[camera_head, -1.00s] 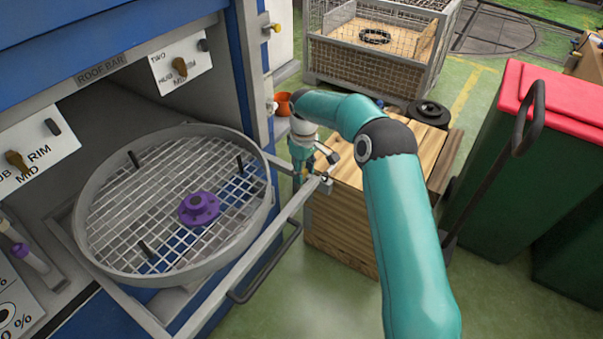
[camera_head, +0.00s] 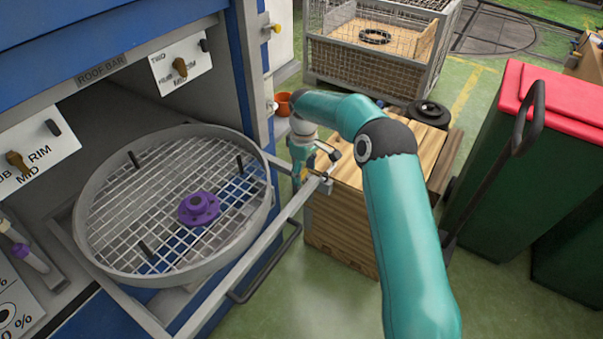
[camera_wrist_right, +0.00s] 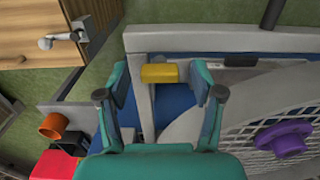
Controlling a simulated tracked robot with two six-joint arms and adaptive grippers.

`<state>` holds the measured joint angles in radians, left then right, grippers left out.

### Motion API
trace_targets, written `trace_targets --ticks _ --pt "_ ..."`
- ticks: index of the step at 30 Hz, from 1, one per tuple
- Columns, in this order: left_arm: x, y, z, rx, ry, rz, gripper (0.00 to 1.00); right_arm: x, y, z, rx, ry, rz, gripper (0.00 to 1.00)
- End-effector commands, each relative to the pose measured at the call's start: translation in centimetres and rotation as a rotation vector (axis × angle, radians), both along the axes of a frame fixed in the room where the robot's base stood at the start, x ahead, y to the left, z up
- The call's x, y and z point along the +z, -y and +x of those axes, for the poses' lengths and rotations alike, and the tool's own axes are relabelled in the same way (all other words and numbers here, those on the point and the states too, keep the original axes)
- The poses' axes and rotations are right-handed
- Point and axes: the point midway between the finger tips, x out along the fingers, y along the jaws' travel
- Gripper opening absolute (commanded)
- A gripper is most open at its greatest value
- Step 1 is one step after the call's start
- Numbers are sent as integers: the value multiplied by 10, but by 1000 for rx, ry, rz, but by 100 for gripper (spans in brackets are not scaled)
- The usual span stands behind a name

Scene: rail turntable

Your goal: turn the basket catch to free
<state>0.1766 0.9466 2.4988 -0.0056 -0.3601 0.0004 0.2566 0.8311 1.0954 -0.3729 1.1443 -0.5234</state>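The round grey mesh basket (camera_head: 95,245) sits on a pulled-out frame at the left of the head view, with a purple hub (camera_head: 199,208) in it. In the wrist view, the yellow catch handle (camera_wrist_right: 160,73) lies across the grey frame bar. My right gripper (camera_wrist_right: 159,82) is open, one finger on each side of the yellow handle, with a gap to each. In the head view, my right gripper (camera_head: 302,165) is at the frame's outer right corner, and the catch is mostly hidden there. My left gripper is not in view.
A wooden crate (camera_head: 345,225) stands close beyond the frame corner. A black handle (camera_head: 270,265) runs along the frame front. An orange cup (camera_head: 283,104) is behind the wrist. A wire cage (camera_head: 375,65) and red-lidded green bins (camera_head: 515,165) stand farther off.

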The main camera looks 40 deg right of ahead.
Motion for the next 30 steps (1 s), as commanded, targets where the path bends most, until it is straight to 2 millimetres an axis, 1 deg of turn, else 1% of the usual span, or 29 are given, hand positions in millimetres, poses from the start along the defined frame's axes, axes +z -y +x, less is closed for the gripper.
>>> trace_targets --ticks 7,11,14,24,27,30 --pt "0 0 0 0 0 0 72 -1 0 -1 -1 -4 1 67" --pt "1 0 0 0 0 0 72 7 0 -1 -1 -1 1 67" --pt "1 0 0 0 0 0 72 19 0 0 -1 0 1 67" --pt "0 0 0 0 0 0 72 85 0 -2 0 1 -1 67" --pt "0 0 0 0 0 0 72 101 0 -2 -1 -1 0 67" --pt "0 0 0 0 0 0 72 111 0 -3 -1 -1 1 67"
